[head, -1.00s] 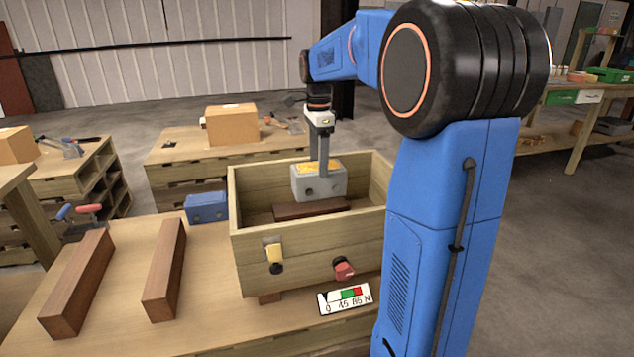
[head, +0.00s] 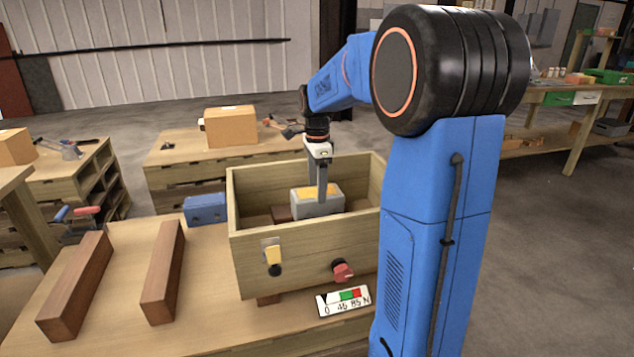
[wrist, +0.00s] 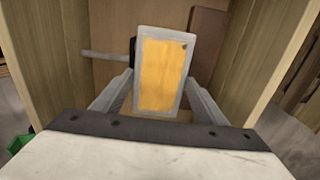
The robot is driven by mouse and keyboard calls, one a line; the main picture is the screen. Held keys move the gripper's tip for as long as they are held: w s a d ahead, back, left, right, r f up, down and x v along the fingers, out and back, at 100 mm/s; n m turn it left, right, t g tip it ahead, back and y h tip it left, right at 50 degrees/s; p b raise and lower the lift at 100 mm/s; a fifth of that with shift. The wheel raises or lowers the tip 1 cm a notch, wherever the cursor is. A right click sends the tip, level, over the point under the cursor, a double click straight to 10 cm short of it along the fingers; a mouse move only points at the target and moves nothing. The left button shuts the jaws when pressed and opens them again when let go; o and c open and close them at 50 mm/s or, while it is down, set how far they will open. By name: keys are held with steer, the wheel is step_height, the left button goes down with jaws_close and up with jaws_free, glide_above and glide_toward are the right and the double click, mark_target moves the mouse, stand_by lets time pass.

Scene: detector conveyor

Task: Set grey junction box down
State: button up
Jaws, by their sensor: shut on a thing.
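The grey junction box (head: 318,203) with a yellow-orange top is inside the open wooden crate (head: 310,247). My gripper (head: 322,185) is shut on it from above, one finger on each side. In the wrist view the junction box (wrist: 162,70) is upright between the two fingers (wrist: 160,92), its yellow top facing the camera.
A blue box (head: 205,208) sits left of the crate. Two brown bars (head: 162,272) lie on the bench further left. The crate's front carries a yellow switch (head: 272,255) and a red knob (head: 343,271). A gauge card (head: 343,301) lies in front.

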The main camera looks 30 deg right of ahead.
steer(key=shift+f, duration=0.6)
steer(key=o, duration=2.1)
steer(key=shift+r, duration=0.15)
step_height(320, 180, up, 12)
steer(key=s+a+f+n+t, duration=0.1)
steer(key=s+a+n, duration=0.2)
steer(key=s, duration=0.2)
steer(key=s+a+f+n, duration=0.1)
steer(key=s+a+n, duration=0.3)
steer(key=s, duration=0.2)
steer(key=s+a+n+t, duration=0.1)
steer(key=s+a+n, duration=0.3)
steer(key=s, duration=0.1)
steer(key=shift+s+f+t, duration=0.3)
steer(key=shift+s+f, duration=0.1)
steer(key=shift+s+a+f+n+t, duration=0.35)
steer(key=shift+s+a+f+n, duration=0.45)
steer(key=shift+s+f+n, duration=1.2)
steer(key=shift+s+a+f+n+t, duration=0.4)
steer(key=shift+s+a+f+n, duration=0.4)
steer(key=shift+s+f+n, duration=1.2)
steer(key=shift+s+a+f+n+t, duration=0.35)
steer(key=shift+s+a+f+n, duration=0.65)
steer(key=shift+s, duration=1.75)
